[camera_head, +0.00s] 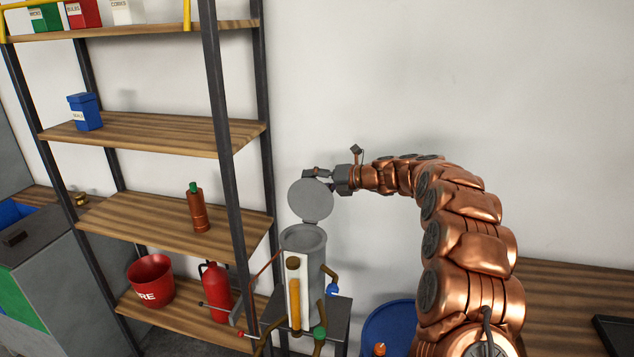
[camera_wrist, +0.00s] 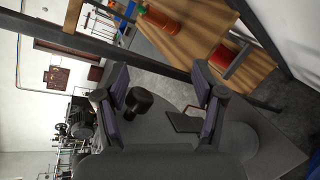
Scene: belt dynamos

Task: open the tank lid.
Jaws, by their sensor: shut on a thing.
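The tank (camera_head: 303,243) is a grey cylinder on a dark stand, with a brass-framed gauge tube on its front. Its round grey lid (camera_head: 311,201) stands up, nearly upright, above the tank's back rim, and the tank's top is uncovered. My gripper (camera_head: 324,179) is at the lid's upper right edge and is shut on the lid. The exact grip is too small to make out in the head view. In the wrist view a dark knob (camera_wrist: 140,100) shows between the two finger pads.
A shelf rack with wooden boards (camera_head: 160,134) stands left of the tank. It holds a red bucket (camera_head: 151,281), a red extinguisher (camera_head: 216,291) and an oil bottle (camera_head: 198,208). A blue drum (camera_head: 388,325) stands low to the right. The wall behind the lid is bare.

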